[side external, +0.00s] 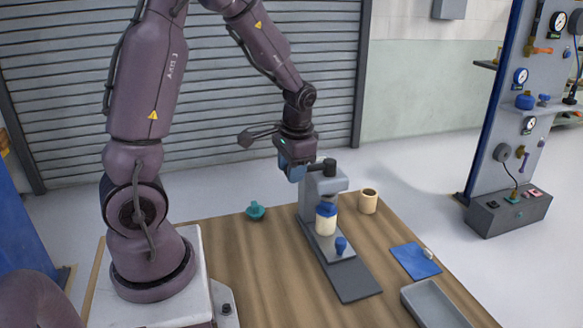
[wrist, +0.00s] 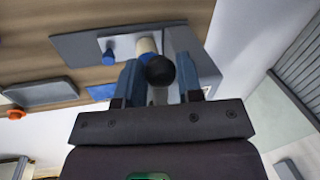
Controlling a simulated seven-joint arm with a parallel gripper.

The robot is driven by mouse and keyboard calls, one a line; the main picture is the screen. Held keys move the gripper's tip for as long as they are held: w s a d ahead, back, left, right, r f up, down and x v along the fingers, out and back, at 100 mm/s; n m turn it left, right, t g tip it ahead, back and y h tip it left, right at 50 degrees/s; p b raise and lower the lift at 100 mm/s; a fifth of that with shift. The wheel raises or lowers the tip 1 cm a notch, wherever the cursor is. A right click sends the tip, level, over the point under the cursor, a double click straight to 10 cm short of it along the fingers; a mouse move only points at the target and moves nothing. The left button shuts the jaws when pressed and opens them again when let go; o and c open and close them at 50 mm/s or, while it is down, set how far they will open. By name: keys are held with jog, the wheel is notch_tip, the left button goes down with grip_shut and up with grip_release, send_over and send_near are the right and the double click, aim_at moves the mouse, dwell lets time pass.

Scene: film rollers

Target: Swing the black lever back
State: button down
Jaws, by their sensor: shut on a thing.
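A grey stand (side external: 309,203) with a long flat base rises from the wooden table. The black lever (side external: 328,166) shows at its top, beside my gripper (side external: 297,174). In the wrist view, the lever's round black end (wrist: 160,70) sits between the two blue-grey fingers of my gripper (wrist: 160,82), which is shut on the lever. The fingers hide part of the lever and where it joins the stand. A cream cylinder with a blue cap (side external: 326,217) stands on the base under the stand's head.
A blue knob (side external: 341,246) is on the base in front. A teal piece (side external: 255,210) lies left of the stand, and a tan cup (side external: 368,202) stands right. A blue cloth (side external: 413,262) and grey tray (side external: 437,306) lie at the right. The table's left front is clear.

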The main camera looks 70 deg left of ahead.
jog(key=c, duration=0.8)
grip_release()
jog(key=shift+a, duration=0.1)
jog(key=r, duration=0.4)
jog(key=d+r, duration=0.1)
jog(key=r, duration=0.3)
jog(key=d+r, duration=0.1)
jog(key=r, duration=0.3)
jog(key=shift+w+d+r, duration=0.2)
jog(key=shift+d+r, duration=0.05)
jog(key=shift+r, duration=0.15)
jog(key=shift+w, duration=0.1)
jog(key=shift+s+d+r+m+t+h, duration=0.45)
jog(key=shift+s+d+t, duration=0.8)
jog(key=shift+d, duration=1.35)
jog(key=shift+s+d+r+m+t+h, duration=0.25)
jog(key=shift+s+d+r+t, duration=0.4)
jog(key=shift+s+d, duration=1.5)
jog(key=shift+s+d+r+m+t+h, duration=0.35)
jog(key=shift+s+d+t, duration=0.75)
jog(key=shift+d, duration=1.9)
